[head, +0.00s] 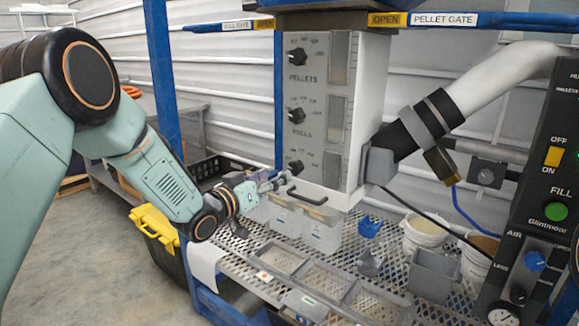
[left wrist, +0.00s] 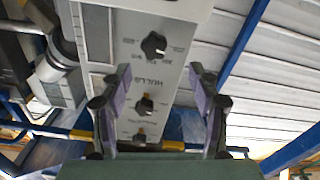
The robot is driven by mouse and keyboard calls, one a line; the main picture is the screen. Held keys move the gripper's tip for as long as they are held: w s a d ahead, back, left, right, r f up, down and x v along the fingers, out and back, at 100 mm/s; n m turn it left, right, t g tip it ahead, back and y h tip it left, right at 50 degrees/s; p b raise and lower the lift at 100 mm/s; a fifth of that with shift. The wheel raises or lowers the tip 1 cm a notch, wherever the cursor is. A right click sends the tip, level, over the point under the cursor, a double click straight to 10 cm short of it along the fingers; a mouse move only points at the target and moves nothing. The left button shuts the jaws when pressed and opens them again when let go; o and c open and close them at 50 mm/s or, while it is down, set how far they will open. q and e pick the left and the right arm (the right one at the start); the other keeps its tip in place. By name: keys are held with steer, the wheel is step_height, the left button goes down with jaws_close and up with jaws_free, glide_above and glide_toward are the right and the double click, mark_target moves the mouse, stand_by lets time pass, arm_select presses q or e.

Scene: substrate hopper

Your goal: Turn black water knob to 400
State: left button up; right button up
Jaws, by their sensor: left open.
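The black water knob (head: 295,167) is the lowest of three black knobs on the white hopper panel (head: 323,177). Its label and pointer setting are too small to read. In the left wrist view, which shows the panel upside down, it is the uppermost and nearest knob (left wrist: 153,44). My left gripper (head: 275,182) is open and empty, just in front of and slightly below this knob. In the wrist view my left gripper (left wrist: 160,72) has one finger on each side, with the knob a little above the line between the tips, apart from both. My right gripper is not in view.
The hulls knob (head: 297,115) and pellets knob (head: 298,55) sit above on the same panel. A black drawer handle (head: 307,196) is right of my gripper. Clear bins (head: 322,232) stand below on the mesh shelf. A blue post (head: 163,75) rises near my left arm.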

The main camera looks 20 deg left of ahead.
mark_target(293, 168)
arm_select(q)
steer(key=w+d, duration=0.2)
steer(key=w, duration=0.1)
steer(key=w+d, duration=0.1)
steer(key=shift+w+f+b, duration=0.15)
steer(key=shift+w+b, duration=0.1)
steer(key=shift+b, duration=0.1)
steer(key=shift+w+a, duration=0.1)
steer(key=shift+w, duration=0.5)
steer(key=shift+w+d, duration=0.35)
steer(key=shift+d, duration=0.1)
steer(key=shift+a, duration=0.3)
steer(key=shift+c, duration=1.4)
steer(key=shift+d, duration=0.2)
steer(key=c, duration=0.4)
steer(key=shift+a, duration=0.1)
steer(key=c, duration=0.5)
